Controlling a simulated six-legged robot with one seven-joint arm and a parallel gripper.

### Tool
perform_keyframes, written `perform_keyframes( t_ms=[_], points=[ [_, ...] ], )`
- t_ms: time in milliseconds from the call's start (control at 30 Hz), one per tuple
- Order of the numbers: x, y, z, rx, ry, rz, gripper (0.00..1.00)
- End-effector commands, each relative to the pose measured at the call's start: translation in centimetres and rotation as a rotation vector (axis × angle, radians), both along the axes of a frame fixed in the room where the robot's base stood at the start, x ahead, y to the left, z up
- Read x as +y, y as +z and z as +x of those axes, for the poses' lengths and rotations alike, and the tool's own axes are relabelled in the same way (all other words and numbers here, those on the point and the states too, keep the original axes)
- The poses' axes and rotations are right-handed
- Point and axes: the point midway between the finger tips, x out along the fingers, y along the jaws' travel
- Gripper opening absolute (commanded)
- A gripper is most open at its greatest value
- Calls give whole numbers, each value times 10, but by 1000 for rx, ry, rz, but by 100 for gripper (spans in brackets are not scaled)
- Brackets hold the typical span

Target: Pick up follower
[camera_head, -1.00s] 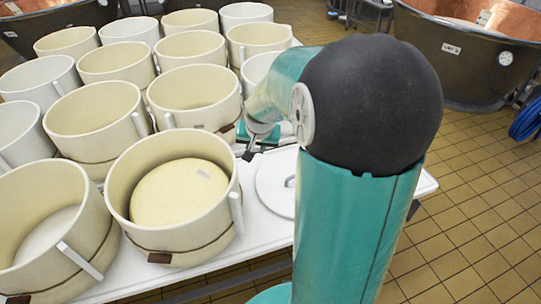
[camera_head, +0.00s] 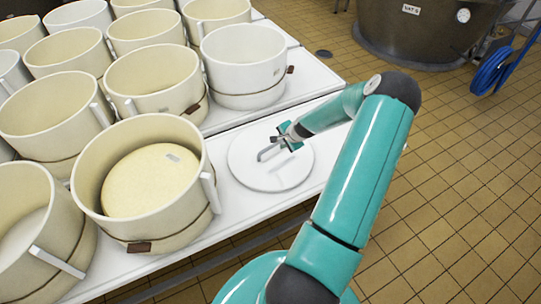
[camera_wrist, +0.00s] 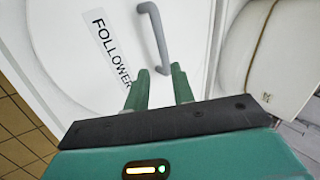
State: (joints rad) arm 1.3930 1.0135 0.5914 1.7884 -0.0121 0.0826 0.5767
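The follower (camera_head: 250,172) is a round white disc with a grey bar handle (camera_head: 268,150). It lies flat on the white table to the right of the cream mould that holds a cheese. In the wrist view the follower (camera_wrist: 75,75) bears the label "FOLLOWER", and its grey handle (camera_wrist: 156,36) rises from it. My gripper (camera_head: 284,143) is over the disc's right part, close to the handle. In the wrist view my gripper (camera_wrist: 158,70) has its two fingers apart, with the handle's near end appearing between their tips. Whether they touch is unclear.
A cream mould (camera_head: 84,180) with a pale cheese (camera_head: 150,182) stands just left of the disc. Several more moulds fill the table to the left and behind. A white mould (camera_head: 243,60) stands behind the disc. Tiled floor (camera_head: 455,170) is open to the right.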

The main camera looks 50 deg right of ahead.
Motion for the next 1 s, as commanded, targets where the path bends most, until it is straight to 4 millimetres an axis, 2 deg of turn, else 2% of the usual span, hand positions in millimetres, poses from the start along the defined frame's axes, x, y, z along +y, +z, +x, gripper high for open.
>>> perform_keyframes(
  t_ms=[100, 300, 567, 800, 1000],
  points=[
    [-1, -21, 14, 3, 6, 1, 25],
    [-3, -50, 34, 3, 5, 1, 25],
    [-4, -67, 47, 3, 6, -1, 25],
    [-6, -95, 67, 4, 5, -1, 25],
    [-7, -99, 70, 4, 4, -2, 25]
  ],
)
